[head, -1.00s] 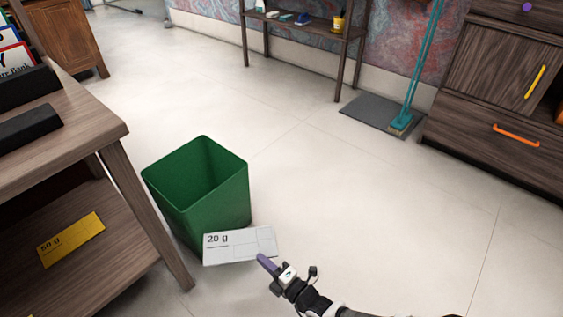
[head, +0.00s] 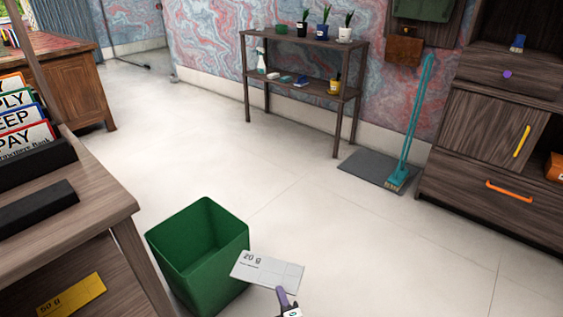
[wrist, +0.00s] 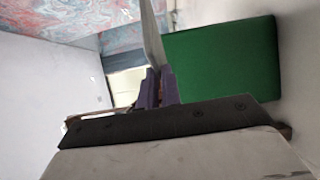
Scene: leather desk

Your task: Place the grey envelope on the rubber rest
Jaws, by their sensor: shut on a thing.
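The grey envelope (head: 267,272), marked "20 g", is in my gripper (head: 284,291), in front of the green bin's right side in the head view. My purple fingers are shut on its lower right edge. In the wrist view the envelope (wrist: 153,40) shows almost edge-on, standing up between the fingers (wrist: 155,88). A dark, low bar (head: 38,206) on the desk at the left looks like the rubber rest. Its top is bare, and the envelope is well apart from it.
The green bin (head: 197,255) stands between my gripper and the desk (head: 85,225). A black holder (head: 35,165) with upright cards is behind the bar. A yellow "50 g" envelope (head: 72,295) lies on the desk's lower shelf. The floor (head: 390,240) to the right is clear.

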